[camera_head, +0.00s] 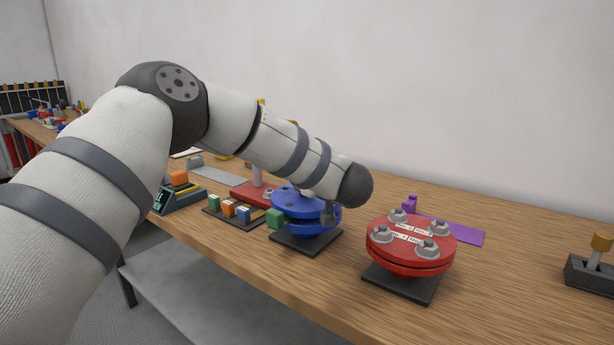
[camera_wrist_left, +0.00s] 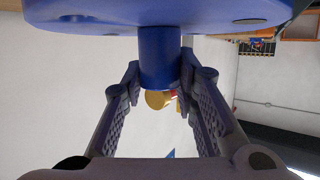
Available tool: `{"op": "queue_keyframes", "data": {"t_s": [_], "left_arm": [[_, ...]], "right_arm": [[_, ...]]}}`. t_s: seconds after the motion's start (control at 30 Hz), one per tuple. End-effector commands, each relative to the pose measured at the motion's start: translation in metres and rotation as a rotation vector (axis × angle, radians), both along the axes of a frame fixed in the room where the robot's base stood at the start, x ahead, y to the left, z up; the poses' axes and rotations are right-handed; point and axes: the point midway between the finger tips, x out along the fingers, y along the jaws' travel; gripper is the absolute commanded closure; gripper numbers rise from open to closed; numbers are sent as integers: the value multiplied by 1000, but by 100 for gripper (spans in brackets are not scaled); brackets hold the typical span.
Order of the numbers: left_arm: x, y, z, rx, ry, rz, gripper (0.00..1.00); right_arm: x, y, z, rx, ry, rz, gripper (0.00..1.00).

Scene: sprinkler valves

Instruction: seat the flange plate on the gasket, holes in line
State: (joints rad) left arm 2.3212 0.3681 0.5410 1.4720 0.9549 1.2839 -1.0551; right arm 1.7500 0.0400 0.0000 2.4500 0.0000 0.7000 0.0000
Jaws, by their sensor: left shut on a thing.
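The blue flange plate (camera_head: 290,203) is over a lower blue flange (camera_head: 304,228) on a dark square base (camera_head: 308,244). A dark line shows between the two blue discs; I cannot tell whether they touch, and I cannot make out the gasket or whether the holes line up. In the left wrist view the plate (camera_wrist_left: 200,12) spans the top, with its blue stem (camera_wrist_left: 159,55) between the fingers. My left gripper (camera_wrist_left: 161,72) is shut on that stem. In the head view my own wrist mostly hides this gripper. My right gripper is not in view.
A red bolted flange (camera_head: 410,262) on a dark base stands to the right. A tray of coloured blocks (camera_head: 236,213) and a green block (camera_head: 277,218) are close on the left. A purple sheet (camera_head: 461,233) lies behind the red flange. Bare wood is at front right.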

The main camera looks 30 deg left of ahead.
Motion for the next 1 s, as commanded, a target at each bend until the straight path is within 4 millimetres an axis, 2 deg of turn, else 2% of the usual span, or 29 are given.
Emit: {"op": "queue_keyframes", "data": {"t_s": [0.03,0.63,0.67,0.73,0.77,1.0], "left_arm": [[0,0,5,4,-11,-1,100],[1,0,-7,4,-10,0,100],[0,0,-7,4,-11,1,69],[0,0,-7,4,-10,0,53],[0,0,-8,3,-9,0,50],[-1,0,-14,-2,4,-1,50]], "right_arm": [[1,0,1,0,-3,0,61],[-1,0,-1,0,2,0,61],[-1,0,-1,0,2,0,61],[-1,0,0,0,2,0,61],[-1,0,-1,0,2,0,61],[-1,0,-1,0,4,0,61]]}}
